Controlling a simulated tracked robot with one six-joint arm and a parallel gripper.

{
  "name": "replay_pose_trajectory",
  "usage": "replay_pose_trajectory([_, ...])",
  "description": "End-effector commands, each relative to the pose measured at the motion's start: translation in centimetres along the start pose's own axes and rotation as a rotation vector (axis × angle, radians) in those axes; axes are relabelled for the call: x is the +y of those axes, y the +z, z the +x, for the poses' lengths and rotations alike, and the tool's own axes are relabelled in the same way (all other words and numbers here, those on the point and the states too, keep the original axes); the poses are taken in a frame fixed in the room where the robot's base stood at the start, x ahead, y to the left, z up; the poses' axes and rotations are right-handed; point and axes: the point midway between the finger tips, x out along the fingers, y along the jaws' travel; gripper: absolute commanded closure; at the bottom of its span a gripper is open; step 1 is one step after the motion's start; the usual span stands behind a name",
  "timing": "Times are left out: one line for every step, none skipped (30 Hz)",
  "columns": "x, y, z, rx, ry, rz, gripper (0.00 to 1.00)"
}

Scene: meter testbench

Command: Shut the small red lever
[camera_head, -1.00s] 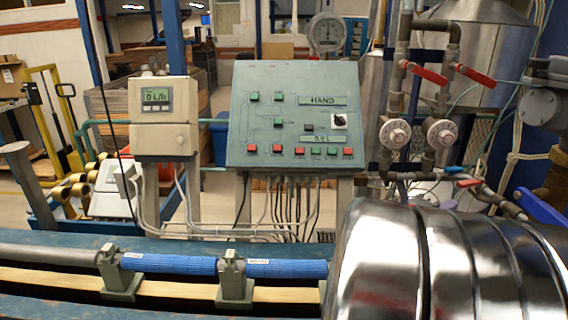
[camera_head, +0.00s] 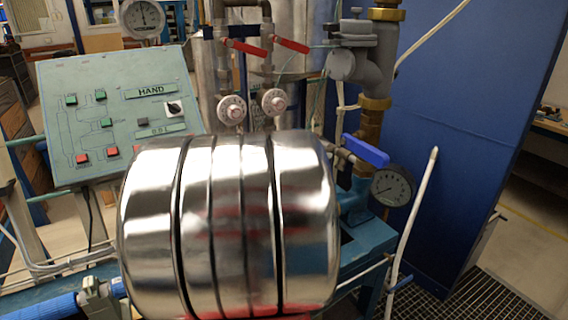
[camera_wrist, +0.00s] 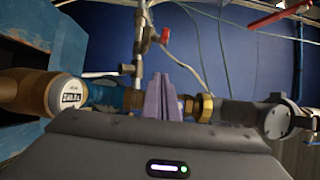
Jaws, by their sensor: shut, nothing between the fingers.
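The small red lever (camera_wrist: 165,36) shows in the wrist view, above the middle, right beside a thin metal pipe (camera_wrist: 139,45). It is small there, and I cannot tell its exact angle. I do not see it in the head view, where the large shiny metal cylinder (camera_head: 228,225) covers that part of the pipework. My gripper (camera_wrist: 160,90) shows in the wrist view as purple-grey fingers above its dark housing. It is shut and empty, below the lever in the picture and apart from it. My gripper does not show in the head view.
Two longer red levers (camera_head: 242,46) (camera_head: 289,43) sit on pipes at the back. A blue lever (camera_head: 366,150) and a pressure gauge (camera_head: 392,186) are right of the cylinder. A control panel (camera_head: 120,115) stands left. In the wrist view, a brass-coloured meter (camera_wrist: 68,94) is left of the fingers.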

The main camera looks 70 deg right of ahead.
Motion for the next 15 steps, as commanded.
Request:
replay_pose_trajectory([0.0, -0.1, 0.8, 0.003, 0.001, 0.0, 1.0])
replay_pose_trajectory([0.0, -0.1, 1.2, 0.003, 0.001, 0.001, 1.0])
replay_pose_trajectory([0.1, -0.1, 1.7, 0.003, 0.001, 0.0, 1.0])
replay_pose_trajectory([0.0, -0.1, 2.1, 0.002, 0.0, 0.001, 1.0])
replay_pose_trajectory([0.0, -0.1, 2.5, 0.002, 0.0, 0.001, 1.0])
replay_pose_trajectory([0.1, -0.1, 2.9, 0.002, 0.001, 0.001, 1.0])
replay_pose_trajectory([0.1, -0.1, 3.3, 0.002, 0.001, 0.0, 1.0])
replay_pose_trajectory([0.0, -0.1, 3.6, 0.002, 0.001, 0.001, 1.0])
replay_pose_trajectory([0.0, 0.0, 4.0, 0.001, 0.0, 0.0, 1.0])
replay_pose_trajectory([0.0, 0.0, 4.3, 0.001, 0.0, 0.0, 1.0])
replay_pose_trajectory([0.1, -0.1, 4.7, 0.002, 0.0, -0.001, 1.0])
replay_pose_trajectory([0.0, 0.2, 4.9, 0.0, 0.0, 0.0, 1.0])
replay_pose_trajectory([0.0, 0.7, 4.9, -0.002, 0.0, 0.0, 1.0])
replay_pose_trajectory([0.0, 1.1, 5.0, -0.002, 0.0, 0.001, 1.0])
replay_pose_trajectory([0.0, 1.5, 5.1, -0.002, 0.001, 0.002, 1.0])
